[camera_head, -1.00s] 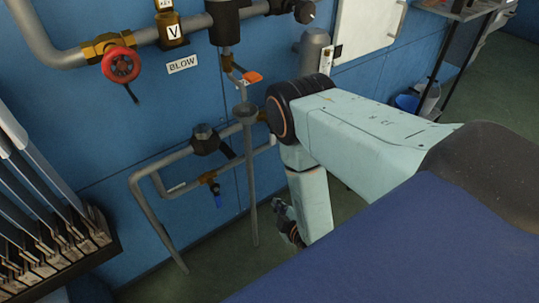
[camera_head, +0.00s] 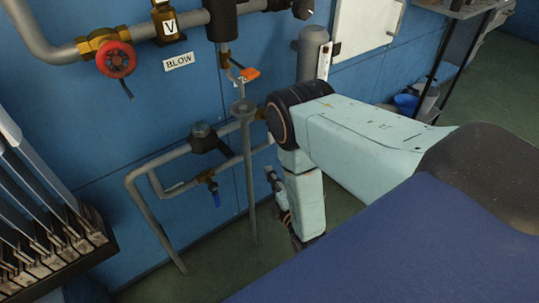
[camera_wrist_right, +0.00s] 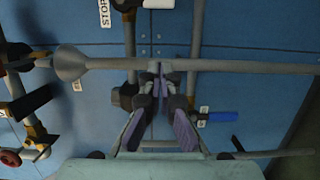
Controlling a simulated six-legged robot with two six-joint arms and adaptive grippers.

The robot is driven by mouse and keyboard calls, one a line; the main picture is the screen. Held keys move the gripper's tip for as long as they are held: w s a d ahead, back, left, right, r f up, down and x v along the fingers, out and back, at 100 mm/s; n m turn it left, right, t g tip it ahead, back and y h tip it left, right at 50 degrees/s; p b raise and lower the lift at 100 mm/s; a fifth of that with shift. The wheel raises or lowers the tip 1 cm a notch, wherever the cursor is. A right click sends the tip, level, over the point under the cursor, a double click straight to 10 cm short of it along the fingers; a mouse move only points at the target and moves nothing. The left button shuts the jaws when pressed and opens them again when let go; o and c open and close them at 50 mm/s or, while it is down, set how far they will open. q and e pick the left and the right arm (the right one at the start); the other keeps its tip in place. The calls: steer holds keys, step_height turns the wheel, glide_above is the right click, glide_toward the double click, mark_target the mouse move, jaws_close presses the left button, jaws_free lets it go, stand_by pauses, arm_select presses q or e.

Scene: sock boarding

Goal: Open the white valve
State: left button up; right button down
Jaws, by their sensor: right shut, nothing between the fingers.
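A white valve handle (camera_wrist_right: 158,4) shows at the top edge of the right wrist view, partly cut off, beside a pipe and near a STOP label (camera_wrist_right: 104,13). I cannot make it out in the head view, where my right arm covers part of the pipework. My right gripper (camera_wrist_right: 160,78) is shut and empty. Its tips point toward the wall pipes, close to the funnel's long grey stem (camera_wrist_right: 230,67); contact cannot be told. The white handle is beyond the tips, apart from them. In the head view the gripper (camera_head: 272,180) shows small, left of my forearm. My left gripper is out of view.
A blue handle (camera_head: 217,199), an orange handle (camera_head: 250,74) and a red handwheel (camera_head: 117,60) sit on the pipes. The funnel (camera_head: 243,107) stands in front of the wall. A rack of flat boards (camera_head: 50,240) is at lower left.

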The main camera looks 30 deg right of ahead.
steer(key=w+d+b, duration=0.4)
steer(key=w+d, duration=0.1)
steer(key=w, duration=0.4)
steer(key=shift+w+d, duration=0.25)
steer(key=shift+w, duration=0.15)
steer(key=shift+w, duration=0.1)
steer(key=shift+d+n, duration=0.2)
steer(key=shift+n, duration=0.2)
